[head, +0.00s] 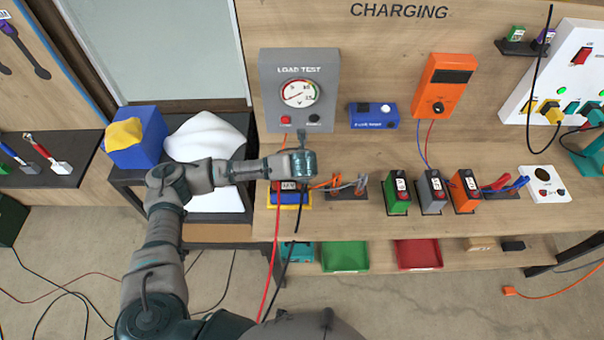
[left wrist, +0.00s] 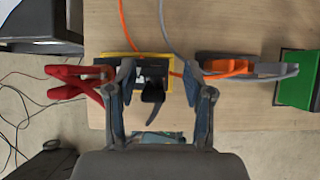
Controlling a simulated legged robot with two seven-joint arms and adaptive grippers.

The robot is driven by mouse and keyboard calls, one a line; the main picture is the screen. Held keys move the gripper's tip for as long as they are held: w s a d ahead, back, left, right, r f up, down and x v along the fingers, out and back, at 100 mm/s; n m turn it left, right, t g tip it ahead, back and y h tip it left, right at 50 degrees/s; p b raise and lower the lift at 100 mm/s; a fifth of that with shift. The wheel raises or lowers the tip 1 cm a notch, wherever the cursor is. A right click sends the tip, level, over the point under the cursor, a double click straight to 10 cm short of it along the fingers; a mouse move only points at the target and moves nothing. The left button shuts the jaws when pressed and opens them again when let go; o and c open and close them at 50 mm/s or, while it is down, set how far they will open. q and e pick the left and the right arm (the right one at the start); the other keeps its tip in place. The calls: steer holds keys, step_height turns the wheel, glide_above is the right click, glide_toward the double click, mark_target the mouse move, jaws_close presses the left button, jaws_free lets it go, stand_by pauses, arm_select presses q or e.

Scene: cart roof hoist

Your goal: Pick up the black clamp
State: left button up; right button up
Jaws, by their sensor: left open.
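The black clamp (left wrist: 152,92) lies on the battery in the yellow-edged tray (left wrist: 171,82), with its handle end toward my left gripper. My left gripper (left wrist: 161,85) is open, with one finger on each side of the black clamp. I see no contact between the fingers and the clamp. A red clamp (left wrist: 78,84) sits just left of the left finger. In the head view my left gripper (head: 294,178) points down over the blue battery (head: 290,197) at the bench's left end and largely hides the black clamp. My right gripper is not in view.
An orange clamp (left wrist: 228,67) and a grey clamp lie close to the right finger. Green (head: 397,194), grey (head: 433,192) and orange (head: 465,191) batteries stand farther right. The load tester (head: 300,90) is behind. Red and black cables hang over the bench's front edge.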

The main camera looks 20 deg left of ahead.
arm_select(q)
steer(key=shift+c, duration=1.4)
steer(key=shift+s+a, duration=0.1)
steer(key=shift+a, duration=0.15)
jaws_close()
steer(key=shift+a, duration=0.2)
steer(key=shift+d+r, duration=0.2)
steer(key=shift+r, duration=0.45)
step_height(320, 180, up, 2)
steer(key=shift+r+b, duration=0.15)
steer(key=shift+b, duration=0.25)
steer(key=s+r+b, duration=0.1)
steer(key=s, duration=1.5)
steer(key=shift+r+b, duration=0.25)
steer(key=shift+b, duration=0.15)
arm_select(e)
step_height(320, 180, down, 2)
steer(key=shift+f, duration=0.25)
arm_select(q)
steer(key=shift+d, duration=0.1)
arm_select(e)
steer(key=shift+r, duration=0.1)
